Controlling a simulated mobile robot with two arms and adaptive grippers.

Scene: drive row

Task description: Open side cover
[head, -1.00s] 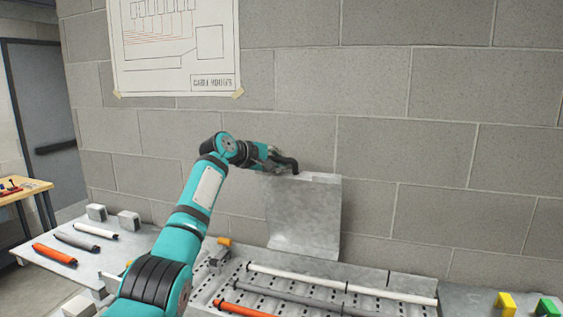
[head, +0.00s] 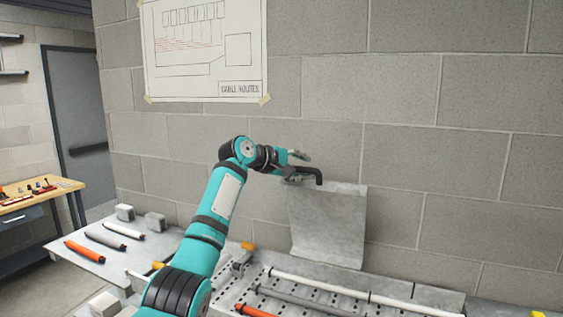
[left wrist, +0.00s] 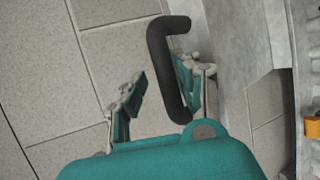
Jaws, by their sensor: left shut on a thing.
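The side cover (head: 328,228) is a grey sheet-metal panel standing raised, close to upright, in front of the block wall behind the open tray. Its black bar handle (head: 319,177) is at its upper left edge; the handle also shows large in the left wrist view (left wrist: 160,62). My left gripper (head: 298,167) is shut on the handle, with one finger on each side of the bar in the left wrist view. The exact contact is hard to see. My right gripper is not in view.
The open perforated tray (head: 227,297) below the cover holds white, grey and orange cables. A side table (head: 70,247) at left carries several more cables and grey blocks. A wooden bench (head: 40,196) and a door stand farther left. A cable-route poster (head: 205,75) hangs on the wall.

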